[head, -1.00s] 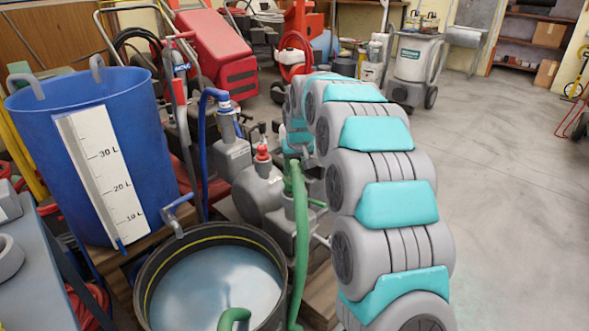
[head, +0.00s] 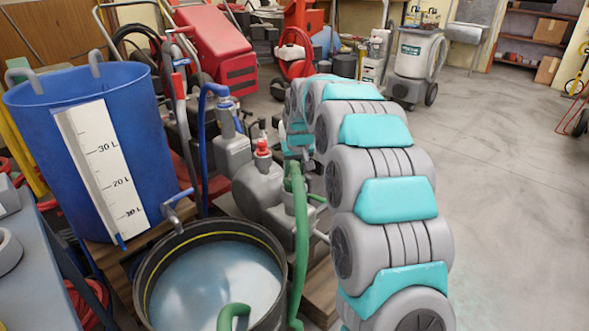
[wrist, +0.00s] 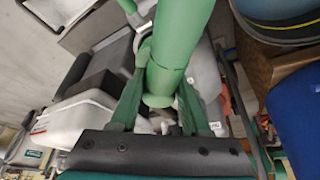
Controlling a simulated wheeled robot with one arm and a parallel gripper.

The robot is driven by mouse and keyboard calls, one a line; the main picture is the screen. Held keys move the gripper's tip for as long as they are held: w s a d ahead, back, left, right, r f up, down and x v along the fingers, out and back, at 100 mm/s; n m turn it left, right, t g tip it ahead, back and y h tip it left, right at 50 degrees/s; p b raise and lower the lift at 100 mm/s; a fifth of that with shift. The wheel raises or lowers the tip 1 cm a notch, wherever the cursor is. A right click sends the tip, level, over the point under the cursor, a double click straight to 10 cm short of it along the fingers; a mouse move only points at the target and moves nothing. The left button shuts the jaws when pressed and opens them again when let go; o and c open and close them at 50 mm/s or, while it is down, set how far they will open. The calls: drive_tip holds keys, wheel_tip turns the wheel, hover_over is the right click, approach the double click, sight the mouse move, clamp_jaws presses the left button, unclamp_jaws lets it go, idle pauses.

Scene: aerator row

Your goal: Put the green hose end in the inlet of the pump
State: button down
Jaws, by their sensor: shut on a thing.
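The green hose (head: 300,240) rises beside the round tub to the top of a grey pump (head: 262,190) with a red cap. In the wrist view the hose (wrist: 178,45) runs between the two fingers of my gripper (wrist: 160,108), which are shut on it near its flared end. In the head view my gripper (head: 293,157) is small and partly hidden by my arm, close to the pump's top. Grey pump parts lie behind the hose end in the wrist view. The inlet is hidden, and I cannot tell whether the end sits in it or above it.
A black-rimmed tub of water (head: 150,262) stands in front, with a green hose piece in it. A blue bin (head: 50,130) with a litre scale stands left. A blue hose (head: 202,130) rises by another pump. The floor (head: 500,170) at right is clear.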

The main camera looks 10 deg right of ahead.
drive_tip(key=shift+f, duration=1)
drive_tip(key=shift+c, duration=1.5)
unclamp_jaws()
drive_tip(key=shift+r, duration=0.1)
drive_tip(key=v, duration=0.6)
drive_tip(key=shift+s+r+b, duration=0.2)
drive_tip(key=shift+r+b, duration=0.1)
drive_tip(key=shift+b, duration=0.05)
drive_tip(key=s+f+g+p, duration=0.1)
drive_tip(key=s+g, duration=0.5)
drive_tip(key=s, duration=4.5)
drive_tip(key=shift+s+f+p, duration=0.25)
drive_tip(key=shift+f+p, duration=0.1)
drive_tip(key=shift+f, duration=0.4)
drive_tip(key=shift+a, duration=0.1)
